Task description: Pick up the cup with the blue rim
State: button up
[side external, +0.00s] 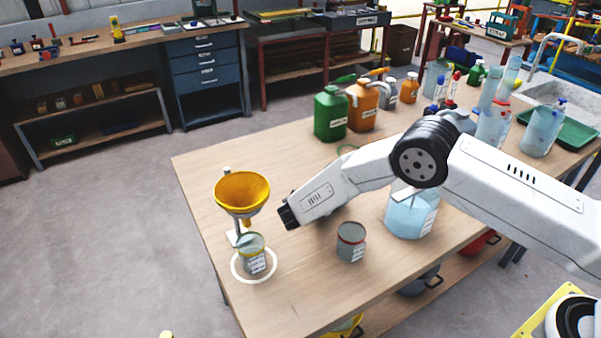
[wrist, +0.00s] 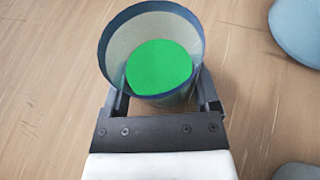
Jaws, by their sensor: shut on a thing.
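The cup with the blue rim (wrist: 150,18) is in the upper middle of the wrist view. I look into its open mouth and see a flat green round surface inside. My gripper (wrist: 158,98) has one dark finger on each side of the cup and is shut on it. The cup appears tilted in this view. Whether its base touches the table cannot be told. In the side external view, my arm's white links cross the right half of the table, and the cup and fingers are hidden.
On the wooden table (side external: 215,160), a grey cup with a red rim (side external: 351,243) stands near the front. A pale blue container (side external: 408,220) is right of it. A yellow funnel (side external: 242,192) stands above a yellow-rimmed cup (side external: 254,262) at left. Green (side external: 330,116) and orange (side external: 362,108) jugs stand behind.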

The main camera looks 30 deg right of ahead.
notch_tip(320, 180, up, 10)
jog(key=shift+f, duration=0.15)
dwell(0.5)
dwell(0.5)
